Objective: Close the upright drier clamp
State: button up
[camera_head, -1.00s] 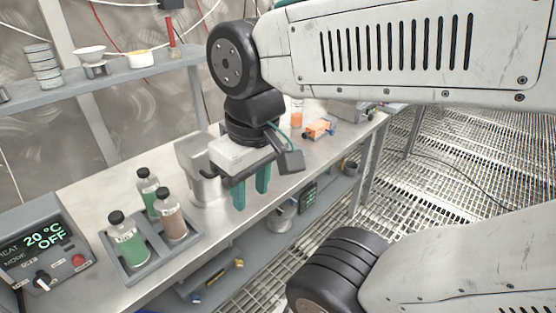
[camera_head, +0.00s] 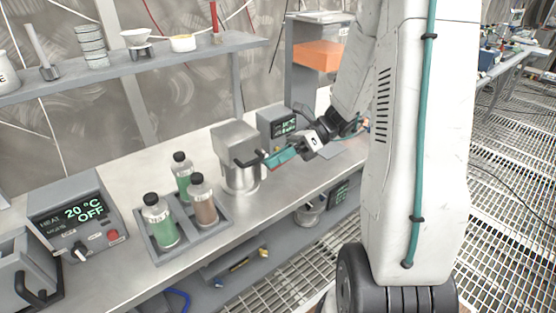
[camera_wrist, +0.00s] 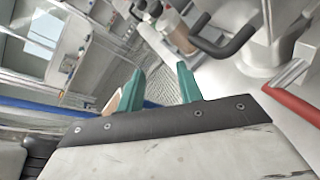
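The upright drier appears to be the steel vessel (camera_head: 241,178) with a grey block-like top (camera_head: 236,138) on the bench. A black bent handle (camera_head: 249,162) sticks out at its front; it also shows in the wrist view (camera_wrist: 232,42). In the wrist view a red lever (camera_wrist: 292,106) lies beside a pale metal bracket (camera_wrist: 287,74) at the vessel's foot; I cannot tell whether this is the clamp. My gripper (camera_head: 277,157) is right of the vessel, its teal fingers pointing left, near the handle. In the wrist view its fingers (camera_wrist: 158,84) are apart with nothing between them.
A tray (camera_head: 206,236) with several bottles stands left of the vessel. A heater box (camera_head: 77,219) showing 20 °C OFF is farther left. A grey box with a display (camera_head: 284,126) stands behind my gripper. A shelf (camera_head: 120,72) runs above the bench.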

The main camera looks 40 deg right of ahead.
jog(key=w+d+f+m+t, duration=0.1)
jog(key=d+f+m+t, duration=0.2)
jog(key=d+m, duration=0.1)
jog(key=w+d+f+m+t, duration=0.1)
jog(key=d+f+m+t, duration=0.2)
jog(key=d+m, duration=0.1)
jog(key=w+d+f+m+t, duration=0.2)
jog(key=d+f+m+t, duration=0.2)
jog(key=d+m, duration=0.1)
jog(key=shift+m+h, duration=0.3)
jog(key=shift+m, duration=0.4)
jog(key=shift+w+d+f+m, duration=0.1)
jog(key=shift+w+f+m, duration=0.05)
jog(key=shift+m, duration=0.15)
jog(key=x, duration=0.7)
jog(key=shift+w, duration=0.2)
grip_shut()
